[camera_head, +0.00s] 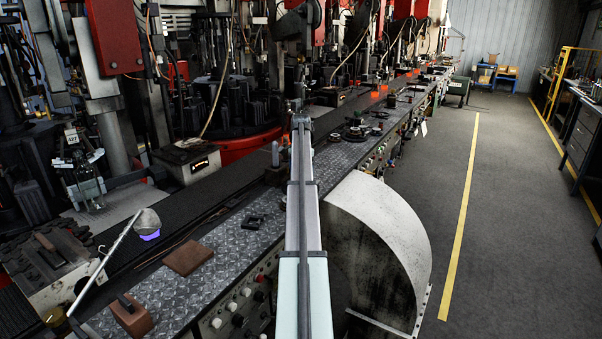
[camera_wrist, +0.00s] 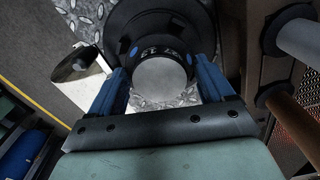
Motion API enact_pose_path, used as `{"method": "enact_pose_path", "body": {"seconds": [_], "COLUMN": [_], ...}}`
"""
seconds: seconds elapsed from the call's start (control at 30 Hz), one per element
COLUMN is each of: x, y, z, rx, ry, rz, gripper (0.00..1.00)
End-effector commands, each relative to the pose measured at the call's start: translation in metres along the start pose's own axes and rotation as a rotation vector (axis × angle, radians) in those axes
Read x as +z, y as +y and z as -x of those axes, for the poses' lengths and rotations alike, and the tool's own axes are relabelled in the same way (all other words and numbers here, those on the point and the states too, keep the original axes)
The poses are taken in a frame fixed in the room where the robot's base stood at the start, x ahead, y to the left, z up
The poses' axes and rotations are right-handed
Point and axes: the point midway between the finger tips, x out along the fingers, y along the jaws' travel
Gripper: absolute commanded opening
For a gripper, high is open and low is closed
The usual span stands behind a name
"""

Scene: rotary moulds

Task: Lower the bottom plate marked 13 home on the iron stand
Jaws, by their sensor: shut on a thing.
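In the wrist view my gripper (camera_wrist: 162,78) has its two blue fingers closed on the sides of a dark round piece with a smooth grey round face, the bottom plate (camera_wrist: 160,80). Pale marks and blue spots show on its dark rim; I cannot read the number. Beyond it is a wider black round body, which looks like the iron stand (camera_wrist: 122,22), on diamond-pattern metal. I cannot tell whether plate and stand touch or are apart. In the head view my gripper (camera_head: 300,112) is small at the arm's far end, and the plate is not distinguishable there.
In the head view the tread-plate bench (camera_head: 205,270) holds a brown block (camera_head: 187,257) and black parts (camera_head: 253,222). Machines line the left.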

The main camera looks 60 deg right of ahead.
Motion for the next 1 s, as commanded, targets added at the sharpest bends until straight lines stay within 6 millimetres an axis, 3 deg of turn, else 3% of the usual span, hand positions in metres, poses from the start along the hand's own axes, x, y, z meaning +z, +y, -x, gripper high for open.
{"method": "enact_pose_path", "body": {"seconds": [1.0], "x": [0.0003], "y": [0.0], "z": [-0.0045], "rx": [0.0], "ry": [0.0], "rz": [0.0], "gripper": [0.39]}}
